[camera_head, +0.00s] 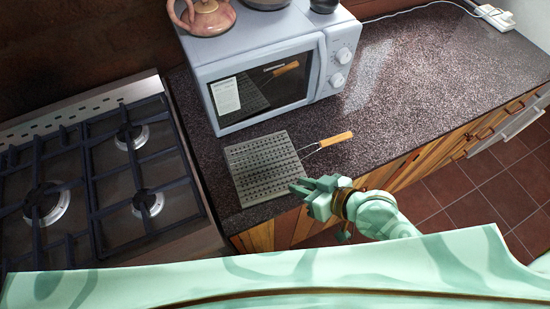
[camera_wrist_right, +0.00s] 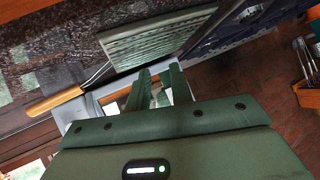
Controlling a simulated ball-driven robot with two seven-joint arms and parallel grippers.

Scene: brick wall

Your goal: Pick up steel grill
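The steel grill (camera_head: 262,168) is a flat, square, grey slatted plate lying on the dark speckled counter in front of the microwave. Its wire neck ends in a wooden handle (camera_head: 336,139) pointing right. In the right wrist view the grill (camera_wrist_right: 155,36) is ahead of the fingers, with its wooden handle (camera_wrist_right: 54,101) to the left. My right gripper (camera_head: 300,185) is at the grill's front right corner, over the counter edge. In the wrist view a gap shows between its two fingers (camera_wrist_right: 160,76), with nothing in it. I cannot tell whether it touches the grill. My left gripper is out of view.
A microwave (camera_head: 225,62) stands behind the grill, with a pink teapot (camera_head: 207,16) on top. A gas stove (camera_head: 95,170) is at the left. The counter (camera_head: 425,75) to the right is mostly clear. Wooden cabinet fronts (camera_head: 415,168) lie below its edge.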

